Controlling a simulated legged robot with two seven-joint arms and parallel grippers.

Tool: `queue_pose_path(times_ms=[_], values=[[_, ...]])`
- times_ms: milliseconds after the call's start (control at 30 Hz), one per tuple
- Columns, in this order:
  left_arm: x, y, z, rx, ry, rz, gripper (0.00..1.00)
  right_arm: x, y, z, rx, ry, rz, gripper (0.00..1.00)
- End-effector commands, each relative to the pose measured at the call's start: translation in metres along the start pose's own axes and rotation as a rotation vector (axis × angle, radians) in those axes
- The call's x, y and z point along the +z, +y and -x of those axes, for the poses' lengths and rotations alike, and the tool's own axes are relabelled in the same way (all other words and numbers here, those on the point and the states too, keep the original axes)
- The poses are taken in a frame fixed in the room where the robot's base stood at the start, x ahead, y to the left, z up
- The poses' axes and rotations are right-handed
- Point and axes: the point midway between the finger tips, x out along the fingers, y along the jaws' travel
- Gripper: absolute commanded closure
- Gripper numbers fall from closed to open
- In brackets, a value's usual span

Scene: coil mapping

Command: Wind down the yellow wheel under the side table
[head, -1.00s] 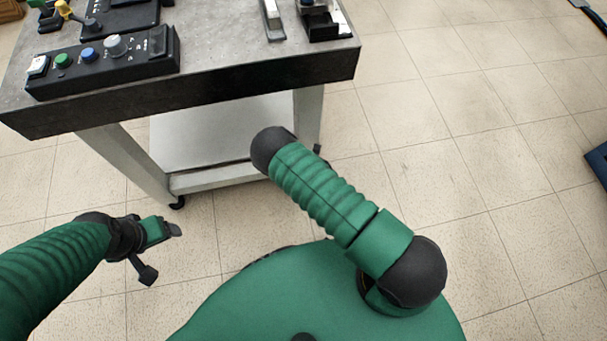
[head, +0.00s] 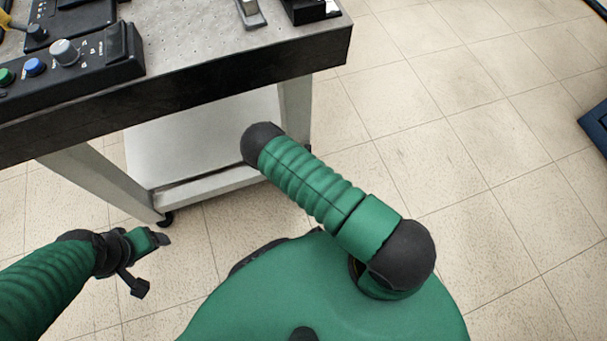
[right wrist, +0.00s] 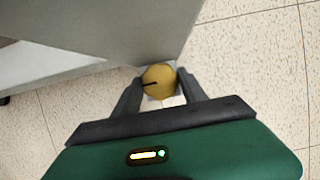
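The yellow wheel (right wrist: 160,80) shows in the right wrist view as a small round knob with a dark mark, close to the side table's grey leg. It lies between the fingertips of my right gripper (right wrist: 160,82). The fingers are spread on either side of it; firm contact cannot be made out. In the head view the right gripper and the wheel are hidden behind my arm and the side table (head: 225,90). My left gripper (head: 152,264) is open and empty over the floor, left of my body.
The table top carries a black control box (head: 90,65) with knobs and buttons. Below is a pale lower shelf (head: 205,140). A caster (head: 165,218) stands under the near leg. Floor to the right is clear, except a dark blue object (head: 597,125) at the edge.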

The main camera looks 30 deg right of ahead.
Motion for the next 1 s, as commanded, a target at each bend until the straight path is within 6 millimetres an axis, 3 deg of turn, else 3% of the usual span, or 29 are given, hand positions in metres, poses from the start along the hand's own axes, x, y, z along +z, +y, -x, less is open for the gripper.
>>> queue_pose_path(times_ms=[33, 200, 600, 867, 900, 1000], values=[[0.0, 0.0, 0.0, 0.0, 0.0, 0.0, 0.28, 0.0001, -0.0005, 0.0001, -0.001, 0.0, 0.0, 0.69], [0.0, -0.0001, 0.0, 0.0, 0.0, 0.0, 0.28, 0.0001, -0.0006, 0.0002, -0.001, 0.0, 0.0, 0.91], [-0.0018, -0.0001, 0.0078, 0.0, 0.0, 0.0, 0.28, 0.0004, 0.0017, 0.0007, -0.106, 0.0, -0.252, 0.91], [-0.0017, 0.0, 0.0073, 0.0, 0.0, 0.0, 0.28, 0.0001, 0.0014, 0.0004, -0.108, 0.0, -0.259, 0.91], [-0.0017, 0.0, 0.0073, 0.0, 0.0, 0.0, 0.28, 0.0001, 0.0014, 0.0004, -0.108, 0.0, -0.259, 0.45], [-0.0017, -0.0001, 0.0073, 0.0, 0.0, 0.0, 0.28, 0.0002, 0.0014, 0.0003, -0.108, 0.0, -0.258, 0.32]])
